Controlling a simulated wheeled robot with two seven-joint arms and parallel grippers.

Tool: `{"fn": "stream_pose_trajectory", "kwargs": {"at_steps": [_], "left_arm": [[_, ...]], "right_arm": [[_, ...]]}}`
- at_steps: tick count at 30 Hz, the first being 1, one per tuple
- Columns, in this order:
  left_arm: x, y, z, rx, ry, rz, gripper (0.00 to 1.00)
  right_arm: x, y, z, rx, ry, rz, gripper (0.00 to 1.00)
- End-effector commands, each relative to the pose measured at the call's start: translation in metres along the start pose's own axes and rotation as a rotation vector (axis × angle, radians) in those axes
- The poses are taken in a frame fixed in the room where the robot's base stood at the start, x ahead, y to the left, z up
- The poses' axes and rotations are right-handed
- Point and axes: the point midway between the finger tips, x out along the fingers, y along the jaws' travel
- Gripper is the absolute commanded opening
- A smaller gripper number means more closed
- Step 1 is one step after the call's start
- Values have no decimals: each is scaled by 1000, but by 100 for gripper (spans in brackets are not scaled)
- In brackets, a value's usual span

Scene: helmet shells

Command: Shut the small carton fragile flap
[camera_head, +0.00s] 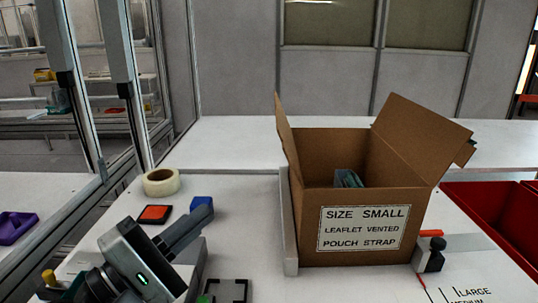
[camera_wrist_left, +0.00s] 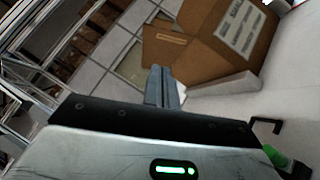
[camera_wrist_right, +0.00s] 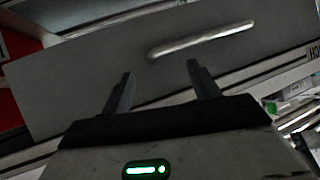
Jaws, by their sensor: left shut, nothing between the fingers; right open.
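The small carton (camera_head: 310,240) stands upright on the white table, with a label reading size small, leaflet vented, pouch strap on its front. Its right flap (camera_head: 420,130) stands up and leans outward; a narrower left flap (camera_head: 288,135) also stands up. No fragile marking is legible. A greenish item (camera_head: 347,179) shows inside. My left gripper (camera_head: 205,217) is shut and empty, left of the carton and apart from it. The carton also shows tilted in the left wrist view (camera_wrist_left: 205,50), beyond the fingers. My right gripper (camera_wrist_right: 160,75) is open and empty, facing a grey panel with a handle.
Red bins (camera_head: 500,215) stand at right, near a black-and-orange item (camera_head: 432,250).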

Motion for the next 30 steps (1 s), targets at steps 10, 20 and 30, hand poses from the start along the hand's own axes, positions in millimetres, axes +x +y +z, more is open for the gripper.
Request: {"fn": "stream_pose_trajectory", "kwargs": {"at_steps": [10, 20, 30], "left_arm": [[44, 4, 0, 0, 0, 6, 0], [109, 2, 8, -2, -2, 1, 0], [128, -1, 27, 2, 2, -2, 0]], "right_arm": [[-6, -2, -8, 6, -7, 0, 61], [-9, -2, -6, 14, -32, 3, 61], [-7, 0, -12, 3, -26, 10, 61]]}}
